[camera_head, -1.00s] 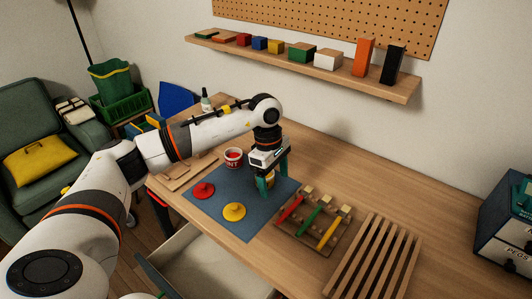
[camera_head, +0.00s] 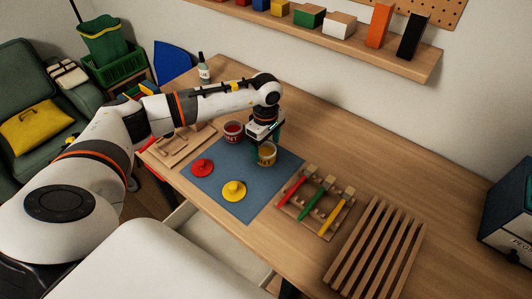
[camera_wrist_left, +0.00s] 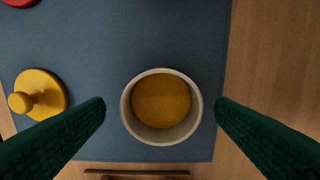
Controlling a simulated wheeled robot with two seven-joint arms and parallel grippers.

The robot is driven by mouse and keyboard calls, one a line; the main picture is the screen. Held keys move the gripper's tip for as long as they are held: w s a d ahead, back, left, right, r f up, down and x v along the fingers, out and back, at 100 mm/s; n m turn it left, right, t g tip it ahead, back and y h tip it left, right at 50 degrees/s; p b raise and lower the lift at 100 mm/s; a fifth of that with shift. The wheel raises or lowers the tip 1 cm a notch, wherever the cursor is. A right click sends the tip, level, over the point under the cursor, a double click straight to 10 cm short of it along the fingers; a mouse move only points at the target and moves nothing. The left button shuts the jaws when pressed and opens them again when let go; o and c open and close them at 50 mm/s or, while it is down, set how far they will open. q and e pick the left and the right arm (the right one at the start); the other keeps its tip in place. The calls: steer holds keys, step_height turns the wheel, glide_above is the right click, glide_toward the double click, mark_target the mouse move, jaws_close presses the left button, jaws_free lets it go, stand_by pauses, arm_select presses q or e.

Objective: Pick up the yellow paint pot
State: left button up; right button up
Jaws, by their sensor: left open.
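The yellow paint pot (camera_head: 267,157) stands upright on the blue mat (camera_head: 238,177), near its far right part. The left wrist view shows it from above as a pale round rim with yellow inside (camera_wrist_left: 161,102). My left gripper (camera_head: 266,152) points down over the pot, its green fingers open. In the left wrist view the fingertips (camera_wrist_left: 161,108) lie on either side of the pot, with a gap on each side. The far side of the pot is partly hidden by the gripper in the head view. My right gripper does not show.
A red paint pot (camera_head: 233,131) stands close to the left of the gripper. A red lid (camera_head: 202,167) and a yellow lid (camera_head: 233,190) lie on the mat. A rack with coloured tools (camera_head: 315,203) and a slatted wooden rack (camera_head: 375,248) are to the right.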

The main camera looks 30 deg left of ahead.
mark_target(266, 151)
arm_select(q)
steer(key=shift+f+p, duration=0.3)
steer(key=shift+f, duration=1.45)
steer(key=c, duration=1.2)
steer(key=shift+o, duration=0.2)
steer(key=shift+w, duration=0.1)
steer(key=shift+r, duration=0.15)
